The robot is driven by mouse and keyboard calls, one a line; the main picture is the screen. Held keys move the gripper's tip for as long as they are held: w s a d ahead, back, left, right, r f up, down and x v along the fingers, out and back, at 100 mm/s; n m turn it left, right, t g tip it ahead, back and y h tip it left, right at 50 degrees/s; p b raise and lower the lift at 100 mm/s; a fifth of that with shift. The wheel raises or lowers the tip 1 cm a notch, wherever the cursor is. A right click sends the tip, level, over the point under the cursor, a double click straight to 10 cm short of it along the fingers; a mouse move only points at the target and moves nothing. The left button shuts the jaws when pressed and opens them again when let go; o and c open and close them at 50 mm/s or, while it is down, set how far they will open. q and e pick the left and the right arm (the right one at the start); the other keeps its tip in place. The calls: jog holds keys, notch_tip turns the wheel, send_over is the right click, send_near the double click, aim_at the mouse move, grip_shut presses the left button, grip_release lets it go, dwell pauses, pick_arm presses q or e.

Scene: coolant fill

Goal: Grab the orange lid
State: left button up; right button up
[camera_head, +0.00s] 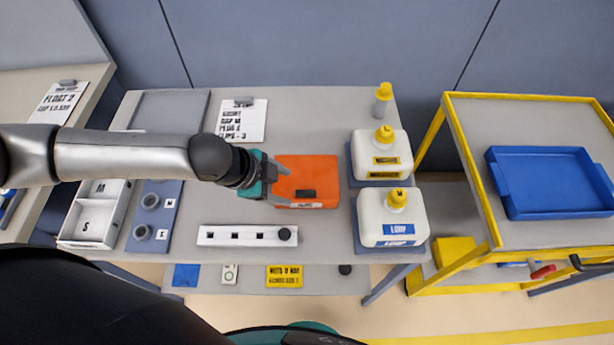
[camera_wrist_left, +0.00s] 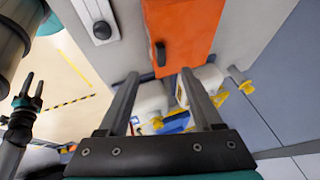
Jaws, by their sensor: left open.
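The orange lid (camera_head: 318,172) lies flat on the grey table, with a small dark handle (camera_head: 305,194) near its front edge. In the left wrist view the orange lid (camera_wrist_left: 182,30) fills the top middle, and its dark handle (camera_wrist_left: 160,53) appears just beyond and between my fingertips. My left gripper (camera_head: 282,182) is open and empty over the lid's left edge; its fingers (camera_wrist_left: 160,76) show apart in the wrist view. Contact with the lid cannot be told. My right gripper (camera_wrist_left: 33,84) shows small at the left of the wrist view; its jaw state is unclear.
Two white jugs (camera_head: 381,156) (camera_head: 392,219) with yellow caps stand right of the lid. A two-part tray (camera_head: 97,214) is at left. A yellow-edged cart holds a blue tray (camera_head: 550,183) at right.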

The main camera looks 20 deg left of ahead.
aim_at(302, 196)
pick_arm(q)
jog(key=shift+b+x, duration=0.45)
jog(key=shift+x, duration=4.2)
jog(key=shift+s, duration=0.15)
grip_shut()
jog(key=shift+s, duration=0.1)
jog(key=shift+a+f, duration=0.1)
jog(key=shift+f, duration=0.05)
